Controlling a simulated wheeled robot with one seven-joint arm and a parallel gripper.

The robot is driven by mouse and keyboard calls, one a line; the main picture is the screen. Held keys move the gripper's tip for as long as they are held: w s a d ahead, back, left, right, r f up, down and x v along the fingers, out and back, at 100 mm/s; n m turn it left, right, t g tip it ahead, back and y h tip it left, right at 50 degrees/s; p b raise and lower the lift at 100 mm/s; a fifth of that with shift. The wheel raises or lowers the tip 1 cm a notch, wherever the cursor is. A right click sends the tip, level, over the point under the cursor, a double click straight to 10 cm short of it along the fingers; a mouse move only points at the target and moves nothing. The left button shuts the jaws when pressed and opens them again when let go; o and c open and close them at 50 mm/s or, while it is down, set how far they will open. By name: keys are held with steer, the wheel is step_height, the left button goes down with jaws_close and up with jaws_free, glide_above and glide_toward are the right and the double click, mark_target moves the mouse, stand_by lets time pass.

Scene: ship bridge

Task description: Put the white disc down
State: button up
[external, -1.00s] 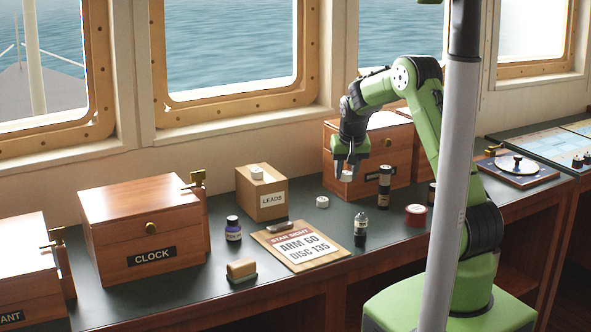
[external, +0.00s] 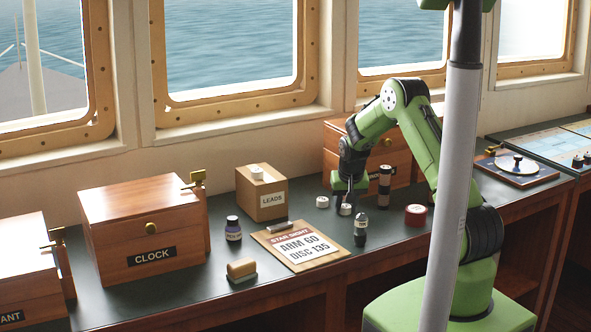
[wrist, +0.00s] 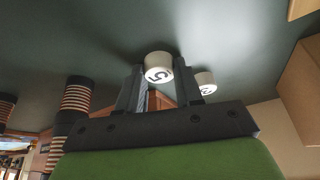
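The white disc (external: 346,209), a short white cylinder, is at the low end of my gripper (external: 347,198), down at the dark counter top. In the wrist view the disc (wrist: 158,68), marked with a 5, sits between my two fingertips (wrist: 158,75), which appear closed on its sides. Whether its base fully touches the counter cannot be told. A second white disc (external: 322,201) lies on the counter just left of it and shows behind the right finger in the wrist view (wrist: 205,83).
The LEADS box (external: 262,196) with a white piece on top stands left. A wooden case (external: 395,155) stands behind. A clipboard (external: 298,246) lies in front left.

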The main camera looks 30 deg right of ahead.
steer(key=o, duration=0.4)
steer(key=shift+r+p, duration=0.3)
steer(key=shift+p, duration=0.1)
steer(key=s+a+r+n, duration=0.1)
steer(key=s+a+r, duration=0.1)
steer(key=s+r, duration=0.8)
steer(key=s+a+r+n, duration=0.1)
steer(key=s+a+r, duration=0.1)
steer(key=s+r, duration=0.75)
steer(key=shift+n+t+y, duration=0.6)
steer(key=shift+n, duration=0.1)
steer(key=s+r, duration=0.1)
steer(key=s, duration=0.1)
steer(key=s+a+r, duration=0.1)
steer(key=s+r, duration=0.1)
steer(key=s, duration=0.1)
steer(key=s+r, duration=0.2)
steer(key=s, duration=0.1)
steer(key=shift+s+a+r, duration=0.2)
steer(key=shift+s+a, duration=0.05)
steer(key=shift+a, duration=0.15)
steer(key=shift+o, duration=0.5)
steer(key=s+a+f+n, duration=0.1)
steer(key=s, duration=0.7)
steer(key=shift+f+y, duration=0.2)
steer(key=shift+y, duration=0.1)
